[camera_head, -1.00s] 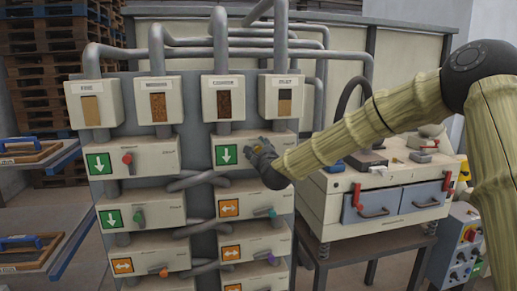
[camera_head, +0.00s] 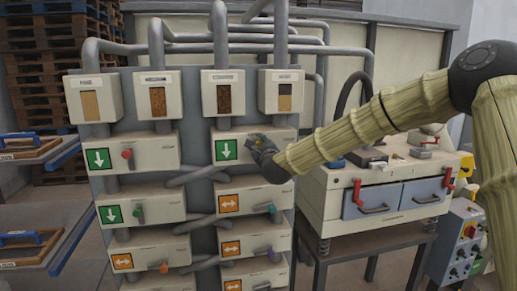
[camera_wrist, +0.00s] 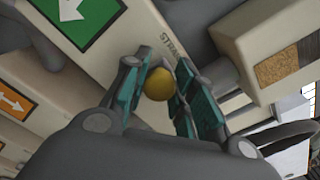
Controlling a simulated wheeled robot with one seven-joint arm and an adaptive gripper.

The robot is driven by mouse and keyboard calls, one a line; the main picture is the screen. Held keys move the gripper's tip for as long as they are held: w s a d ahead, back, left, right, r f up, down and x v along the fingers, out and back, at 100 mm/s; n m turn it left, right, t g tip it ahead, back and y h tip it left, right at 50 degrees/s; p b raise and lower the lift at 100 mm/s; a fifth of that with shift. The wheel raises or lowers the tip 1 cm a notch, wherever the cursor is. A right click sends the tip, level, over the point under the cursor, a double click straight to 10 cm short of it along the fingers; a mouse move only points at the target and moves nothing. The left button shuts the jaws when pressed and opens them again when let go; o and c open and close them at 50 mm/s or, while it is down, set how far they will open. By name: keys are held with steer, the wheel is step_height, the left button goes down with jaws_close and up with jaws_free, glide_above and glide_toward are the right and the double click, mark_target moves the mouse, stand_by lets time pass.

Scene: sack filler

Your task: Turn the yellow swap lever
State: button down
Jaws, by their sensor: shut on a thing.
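The yellow swap lever shows in the wrist view as a round yellow knob (camera_wrist: 160,84) between my two teal-padded fingers. My gripper (camera_wrist: 164,92) is shut on it. In the head view my gripper (camera_head: 257,142) is at the front of the upper right box (camera_head: 240,165), just right of its green sign (camera_head: 226,150) with a white down arrow. Only a small bit of yellow shows there. The lever's shaft and base are hidden by my fingers.
Other boxes carry a red lever (camera_head: 127,155), a green lever (camera_head: 139,216), a teal lever (camera_head: 271,209), an orange lever (camera_head: 164,268) and a purple lever (camera_head: 273,256). Grey pipes (camera_head: 205,175) run between boxes. A machine with blue drawers (camera_head: 385,200) stands right, beneath my arm.

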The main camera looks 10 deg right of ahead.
steer(key=d+f+m+b, duration=0.4)
steer(key=m+b, duration=1.1)
steer(key=b, duration=1.6)
steer(key=shift+d+f, duration=0.4)
steer(key=shift+d, duration=0.4)
steer(key=shift+m+b, duration=0.3)
steer(key=shift+b, duration=0.1)
steer(key=c, duration=1.1)
jaws_free()
steer(key=shift+d, duration=0.15)
steer(key=shift+c, duration=0.2)
